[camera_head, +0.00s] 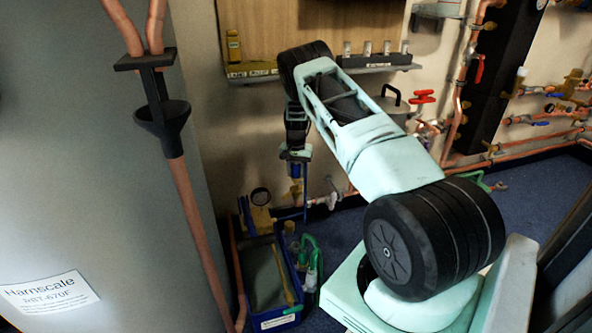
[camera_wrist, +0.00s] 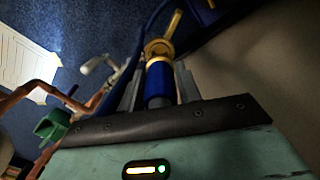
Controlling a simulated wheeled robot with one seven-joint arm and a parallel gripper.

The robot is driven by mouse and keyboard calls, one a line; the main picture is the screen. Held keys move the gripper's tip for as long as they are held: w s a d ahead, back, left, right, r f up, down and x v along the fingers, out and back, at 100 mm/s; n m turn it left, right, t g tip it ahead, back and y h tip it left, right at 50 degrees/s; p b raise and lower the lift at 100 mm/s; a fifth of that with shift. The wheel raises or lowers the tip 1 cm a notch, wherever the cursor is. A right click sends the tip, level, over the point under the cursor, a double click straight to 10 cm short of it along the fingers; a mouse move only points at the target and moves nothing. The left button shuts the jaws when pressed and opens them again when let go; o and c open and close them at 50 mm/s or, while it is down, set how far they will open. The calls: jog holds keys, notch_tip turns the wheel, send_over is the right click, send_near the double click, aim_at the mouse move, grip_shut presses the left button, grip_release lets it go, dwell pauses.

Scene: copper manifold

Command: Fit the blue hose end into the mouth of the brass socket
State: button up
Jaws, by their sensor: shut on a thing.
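My gripper (camera_head: 295,157) points down beside the wall and is shut on the blue hose end (camera_head: 295,170). In the wrist view, the blue hose end (camera_wrist: 160,80) sits between the two fingers of my gripper (camera_wrist: 158,88). A round brass piece (camera_wrist: 158,48), which looks like the brass socket, lies right at the tip of the blue hose end. In the head view, brass (camera_head: 296,188) shows just below the blue. I cannot tell whether the hose end is inside the mouth or only against it. A thin blue hose (camera_head: 305,205) hangs down beside it.
A blue toolbox (camera_head: 275,320) stands on the floor below, with green-handled items (camera_head: 312,262) beside it. Copper pipes and a red valve handle (camera_head: 422,97) are at the right. A grey panel fills the left.

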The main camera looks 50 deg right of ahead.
aim_at(296, 163)
jog(key=shift+f, duration=0.25)
dwell(0.4)
jog(key=shift+f+b, duration=0.85)
jog(key=shift+f, duration=0.45)
jog(key=shift+f+b, duration=0.3)
jog(key=shift+f, duration=0.4)
dwell(0.4)
jog(key=o, duration=1.1)
jog(key=shift+o, duration=0.2)
notch_tip(296, 163, up, 8)
jog(key=p, duration=0.3)
jog(key=shift+f, duration=0.2)
jog(key=shift+f, duration=0.1)
